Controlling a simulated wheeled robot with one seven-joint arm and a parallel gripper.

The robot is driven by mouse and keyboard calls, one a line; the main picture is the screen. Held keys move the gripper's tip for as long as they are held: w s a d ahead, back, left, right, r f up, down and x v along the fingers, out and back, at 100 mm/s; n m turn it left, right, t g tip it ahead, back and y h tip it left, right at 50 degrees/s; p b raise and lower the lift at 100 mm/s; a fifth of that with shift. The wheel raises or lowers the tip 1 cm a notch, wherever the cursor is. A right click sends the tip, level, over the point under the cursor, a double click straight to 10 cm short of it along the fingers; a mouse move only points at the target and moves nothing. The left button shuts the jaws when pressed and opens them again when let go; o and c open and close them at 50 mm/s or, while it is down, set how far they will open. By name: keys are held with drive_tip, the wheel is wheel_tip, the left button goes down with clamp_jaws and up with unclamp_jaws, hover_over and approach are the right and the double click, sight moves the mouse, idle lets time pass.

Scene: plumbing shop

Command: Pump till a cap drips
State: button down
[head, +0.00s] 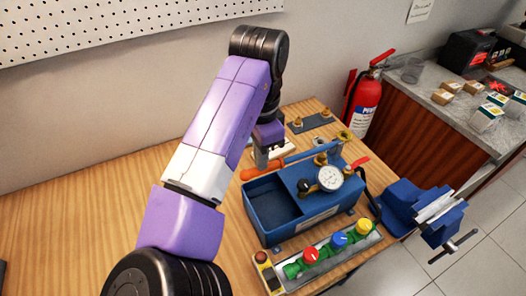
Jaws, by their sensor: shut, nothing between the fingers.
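A blue test pump (318,204) with an open tank stands on the wooden bench. A white round gauge (330,178) sits on top of it. Its orange-handled lever (290,159) lies low across the back of the tank. A rack in front of the pump holds green fittings with a red cap (310,256), a blue cap (339,240) and a yellow cap (363,226). I cannot make out any drip or the gauge reading. My gripper (261,164) is shut and empty, pointing down just behind the lever's left part. I cannot tell whether it touches the lever.
A blue vise (420,204) is at the bench's right end. A dark plate with brass fittings (314,122) lies behind the pump. A red fire extinguisher (364,103) stands beyond the bench. The bench's left side (70,225) is mostly clear.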

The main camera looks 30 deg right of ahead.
drive_tip(key=f, duration=0.2)
drive_tip(key=f+b, duration=0.1)
drive_tip(key=shift+a, duration=0.25)
wheel_tip(320, 180, up, 12)
drive_tip(key=d+p, duration=0.2)
drive_tip(key=p, duration=0.5)
drive_tip(key=shift+r, duration=0.2)
wheel_tip(320, 180, up, 5)
